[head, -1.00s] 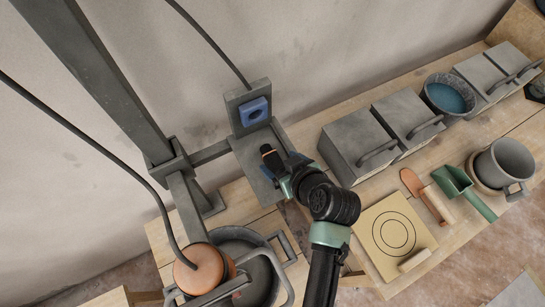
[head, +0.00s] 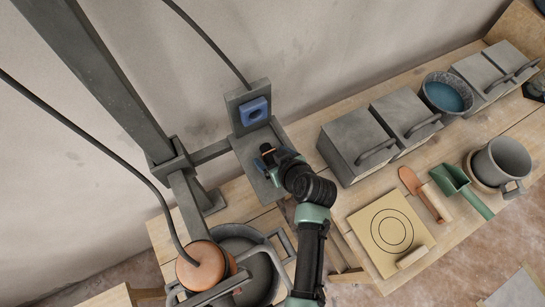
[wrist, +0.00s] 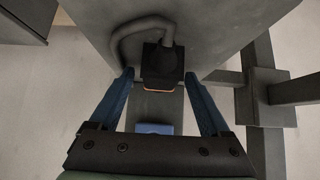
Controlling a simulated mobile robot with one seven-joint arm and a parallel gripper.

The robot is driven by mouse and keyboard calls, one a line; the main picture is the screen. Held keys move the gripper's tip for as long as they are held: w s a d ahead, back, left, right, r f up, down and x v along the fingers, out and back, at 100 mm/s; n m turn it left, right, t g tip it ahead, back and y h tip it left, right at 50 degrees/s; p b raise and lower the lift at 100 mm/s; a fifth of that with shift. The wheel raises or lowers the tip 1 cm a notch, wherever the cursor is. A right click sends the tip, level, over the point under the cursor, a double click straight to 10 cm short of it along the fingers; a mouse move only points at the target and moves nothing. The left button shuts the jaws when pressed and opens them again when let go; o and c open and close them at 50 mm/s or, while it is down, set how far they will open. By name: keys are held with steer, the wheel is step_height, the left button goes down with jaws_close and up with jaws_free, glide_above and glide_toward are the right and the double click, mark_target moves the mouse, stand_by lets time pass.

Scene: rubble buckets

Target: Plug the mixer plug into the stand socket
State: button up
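The mixer plug (wrist: 162,65) is a dark block with an orange band. In the head view the plug (head: 266,150) is at the grey stand's flat plate, partly hidden by my gripper. My gripper (wrist: 160,74) is open, with one blue finger on each side of the plug and gaps showing between. In the head view my gripper (head: 268,162) is low over the plate. The stand socket (head: 254,111) is a blue block with a round hole on the upright back plate, apart from the plug. It also shows as a blue block in the wrist view (wrist: 152,128).
The mixer's orange-brown motor (head: 205,267) sits above a dark bucket (head: 262,280) at lower left. A tall grey post (head: 100,75) stands left. Grey lidded boxes (head: 352,150), a yellow board (head: 372,225), a trowel (head: 412,182) and a green scoop (head: 452,178) lie right.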

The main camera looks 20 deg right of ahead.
jaws_close()
steer(key=shift+r, duration=0.15)
step_height(320, 180, up, 10)
steer(key=shift+f+b, duration=0.1)
steer(key=shift+b, duration=0.25)
stand_by(0.4)
